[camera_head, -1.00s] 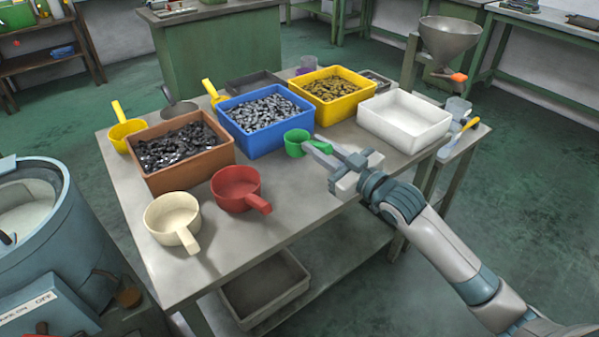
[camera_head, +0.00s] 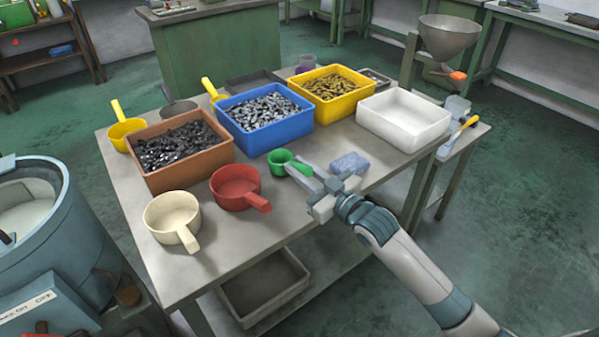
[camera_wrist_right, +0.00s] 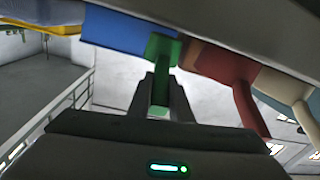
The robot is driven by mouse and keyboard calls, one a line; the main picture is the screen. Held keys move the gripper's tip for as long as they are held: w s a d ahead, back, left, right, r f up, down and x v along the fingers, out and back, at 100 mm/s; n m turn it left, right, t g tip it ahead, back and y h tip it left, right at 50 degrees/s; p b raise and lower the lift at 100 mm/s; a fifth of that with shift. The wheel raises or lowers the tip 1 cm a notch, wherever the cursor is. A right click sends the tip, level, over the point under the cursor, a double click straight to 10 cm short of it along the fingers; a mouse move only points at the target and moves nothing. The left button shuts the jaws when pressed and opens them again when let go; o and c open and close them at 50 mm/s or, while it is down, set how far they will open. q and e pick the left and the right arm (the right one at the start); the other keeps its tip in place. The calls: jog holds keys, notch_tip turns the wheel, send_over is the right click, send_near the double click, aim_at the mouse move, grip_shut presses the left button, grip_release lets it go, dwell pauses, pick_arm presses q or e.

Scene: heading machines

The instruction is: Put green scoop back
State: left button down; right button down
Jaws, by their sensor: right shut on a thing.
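The small green scoop (camera_head: 280,161) is in front of the blue bin, right of the red scoop. My right gripper (camera_head: 311,176) is shut on its handle, coming from the right. In the right wrist view the green scoop (camera_wrist_right: 164,48) shows with its handle between my two fingers (camera_wrist_right: 160,95). The scoop is close to the table top; I cannot tell whether it touches. My left gripper is not in view.
On the table (camera_head: 250,232) are the red scoop (camera_head: 235,186), cream scoop (camera_head: 171,216), brown bin (camera_head: 187,178), blue bin (camera_head: 263,140), yellow bin (camera_head: 331,110) and white bin (camera_head: 403,138).

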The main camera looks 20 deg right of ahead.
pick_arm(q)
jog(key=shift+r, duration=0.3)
pick_arm(e)
jog(key=shift+f, duration=0.6)
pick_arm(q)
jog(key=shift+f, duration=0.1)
pick_arm(e)
jog(key=shift+f, duration=0.1)
jog(key=c, duration=1.6)
grip_release()
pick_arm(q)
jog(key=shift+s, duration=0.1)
